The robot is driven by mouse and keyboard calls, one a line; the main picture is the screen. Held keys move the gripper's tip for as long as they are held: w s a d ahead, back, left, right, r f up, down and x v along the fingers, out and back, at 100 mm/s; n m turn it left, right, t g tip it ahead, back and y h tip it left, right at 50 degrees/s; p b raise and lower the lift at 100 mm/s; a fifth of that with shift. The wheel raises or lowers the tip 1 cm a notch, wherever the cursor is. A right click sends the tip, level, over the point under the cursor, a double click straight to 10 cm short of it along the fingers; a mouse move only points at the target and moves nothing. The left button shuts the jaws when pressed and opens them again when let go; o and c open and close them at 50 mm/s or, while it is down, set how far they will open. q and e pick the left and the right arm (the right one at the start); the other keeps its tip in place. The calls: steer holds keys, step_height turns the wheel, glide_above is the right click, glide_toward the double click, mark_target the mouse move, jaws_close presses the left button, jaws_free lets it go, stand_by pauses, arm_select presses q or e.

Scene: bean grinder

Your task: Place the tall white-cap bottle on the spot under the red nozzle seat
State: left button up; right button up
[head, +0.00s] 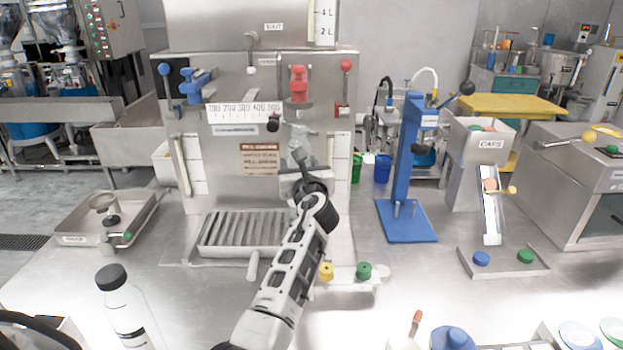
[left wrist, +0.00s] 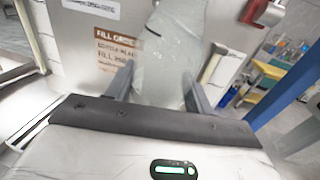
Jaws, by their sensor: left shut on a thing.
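My left gripper (head: 300,160) reaches up to the machine below the red seat. In the left wrist view its fingers (left wrist: 160,95) are shut on a clear, pale bottle (left wrist: 165,50). The bottle's cap cannot be made out in either view. My arm hides its lower part and the spot beneath it in the head view. My right gripper is not in view.
A black-capped bottle (head: 125,305) stands at the front left. A slatted drain tray (head: 240,232) lies left of my arm. A blue press (head: 405,165) and a caps hopper (head: 478,150) stand to the right. Yellow (head: 326,271) and green (head: 364,270) knobs sit close beside my arm.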

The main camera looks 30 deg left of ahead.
arm_select(q)
steer(key=f+b, duration=0.1)
steer(key=w+f+b, duration=0.1)
steer(key=f, duration=0.1)
steer(key=f+b, duration=0.1)
steer(key=b, duration=0.1)
steer(key=shift+w+a+f, duration=0.25)
steer(key=shift+f, duration=0.1)
steer(key=shift+s, duration=0.1)
steer(key=shift+s+r, duration=0.1)
steer(key=shift+r, duration=0.05)
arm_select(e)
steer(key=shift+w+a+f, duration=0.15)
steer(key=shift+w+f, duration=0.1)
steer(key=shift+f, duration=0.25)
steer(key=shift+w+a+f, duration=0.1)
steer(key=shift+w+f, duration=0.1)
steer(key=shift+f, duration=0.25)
arm_select(q)
steer(key=o, duration=1.1)
